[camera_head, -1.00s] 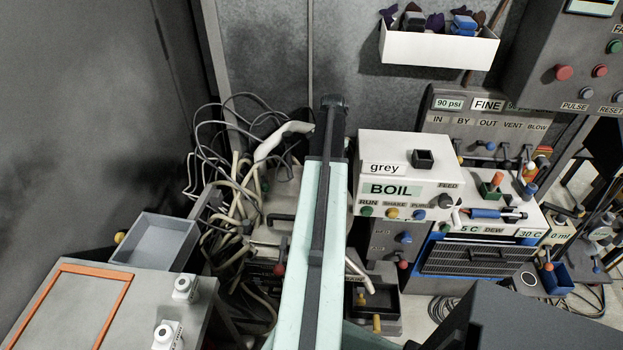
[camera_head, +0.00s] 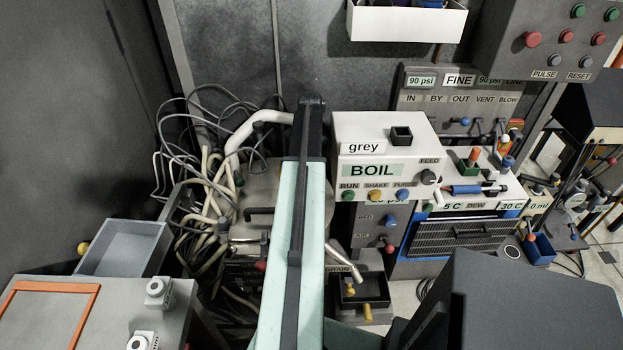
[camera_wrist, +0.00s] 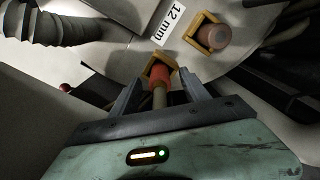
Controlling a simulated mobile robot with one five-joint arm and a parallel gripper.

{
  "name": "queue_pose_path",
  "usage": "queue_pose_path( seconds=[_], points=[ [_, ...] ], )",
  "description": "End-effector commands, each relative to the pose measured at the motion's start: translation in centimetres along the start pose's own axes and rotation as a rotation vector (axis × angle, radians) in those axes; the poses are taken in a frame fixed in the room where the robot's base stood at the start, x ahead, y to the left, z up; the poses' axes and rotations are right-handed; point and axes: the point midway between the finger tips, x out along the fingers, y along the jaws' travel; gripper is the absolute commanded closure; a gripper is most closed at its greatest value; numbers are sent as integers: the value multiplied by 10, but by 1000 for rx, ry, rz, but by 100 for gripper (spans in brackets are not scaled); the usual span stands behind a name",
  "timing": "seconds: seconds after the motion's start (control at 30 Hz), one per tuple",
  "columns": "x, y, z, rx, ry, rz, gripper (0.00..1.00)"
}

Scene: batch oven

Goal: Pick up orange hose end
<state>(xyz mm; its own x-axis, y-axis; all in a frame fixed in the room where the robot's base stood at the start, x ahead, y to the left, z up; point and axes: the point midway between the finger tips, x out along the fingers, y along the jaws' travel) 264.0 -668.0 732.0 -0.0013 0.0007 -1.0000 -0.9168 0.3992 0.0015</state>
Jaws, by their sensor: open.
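In the wrist view, the orange hose end (camera_wrist: 161,76) sits in a yellow square bracket, with a tan stem (camera_wrist: 159,97) running back toward my gripper. My gripper (camera_wrist: 160,88) is open, with one dark finger on each side of the stem and the orange part. I see a gap on both sides and cannot tell whether either finger touches. In the head view my arm hides my gripper, and I cannot make out the orange hose end.
In the wrist view, a second yellow bracket holds a round brownish-orange fitting (camera_wrist: 214,36) beside a "12 mm" label (camera_wrist: 169,23). A grey ribbed hose (camera_wrist: 75,28) lies at upper left. In the head view, tangled hoses (camera_head: 215,175) lie left of my arm and a BOIL box (camera_head: 385,155) right.

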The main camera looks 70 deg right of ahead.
Motion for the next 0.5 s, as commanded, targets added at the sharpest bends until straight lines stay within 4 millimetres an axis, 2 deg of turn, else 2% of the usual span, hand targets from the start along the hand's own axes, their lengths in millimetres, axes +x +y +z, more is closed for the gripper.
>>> queue_pose_path(
  seconds=[0.03, 0.07, 0.3, 0.33, 0.5],
  points=[
    [18, 0, 0, 0, 0, 0, 46],
    [20, 0, 0, 0, 0, 0, 46],
    [18, 1, -1, 0, 0, 0, 46],
    [18, 1, -1, 0, 0, 0, 49],
    [18, 1, -1, 1, 0, 0, 96]
  ],
)
